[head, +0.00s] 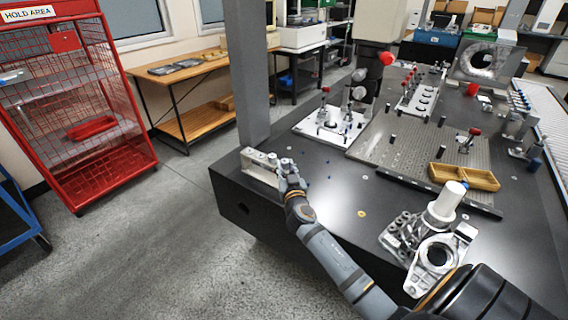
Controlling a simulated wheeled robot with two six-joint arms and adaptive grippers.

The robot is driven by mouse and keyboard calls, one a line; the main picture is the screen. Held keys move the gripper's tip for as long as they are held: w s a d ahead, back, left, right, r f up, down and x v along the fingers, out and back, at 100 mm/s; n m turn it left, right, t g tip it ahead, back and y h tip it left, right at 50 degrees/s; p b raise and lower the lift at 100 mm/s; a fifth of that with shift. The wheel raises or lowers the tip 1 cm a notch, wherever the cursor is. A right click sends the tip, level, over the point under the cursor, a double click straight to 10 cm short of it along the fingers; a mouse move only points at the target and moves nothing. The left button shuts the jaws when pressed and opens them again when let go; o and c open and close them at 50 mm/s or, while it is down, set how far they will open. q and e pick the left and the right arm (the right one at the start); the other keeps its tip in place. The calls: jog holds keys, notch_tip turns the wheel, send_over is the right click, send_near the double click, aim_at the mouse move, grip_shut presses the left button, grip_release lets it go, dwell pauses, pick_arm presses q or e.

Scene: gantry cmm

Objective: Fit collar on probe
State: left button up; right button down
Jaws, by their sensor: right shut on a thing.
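My right gripper (288,171) is at the near left corner of the dark table, beside a low pale metal block (259,168). Small silver round-topped pieces stand at the block's right end. The gripper is shut on a small silver part there. The fingers hide most of it, so I cannot tell whether it is the collar or the probe, or how it sits against the block. My left gripper is not in view.
A grey column (247,70) rises close behind the block. A metal casting with a white cylinder (446,200) stands near my arm. A yellow tray (464,177) and a perforated plate (400,145) lie farther right. A white fixture plate (310,128) is behind the gripper.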

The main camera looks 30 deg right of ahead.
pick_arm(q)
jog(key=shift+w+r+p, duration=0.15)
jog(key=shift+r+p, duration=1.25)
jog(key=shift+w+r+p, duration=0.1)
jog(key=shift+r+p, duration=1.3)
pick_arm(e)
jog(key=shift+r, duration=3.75)
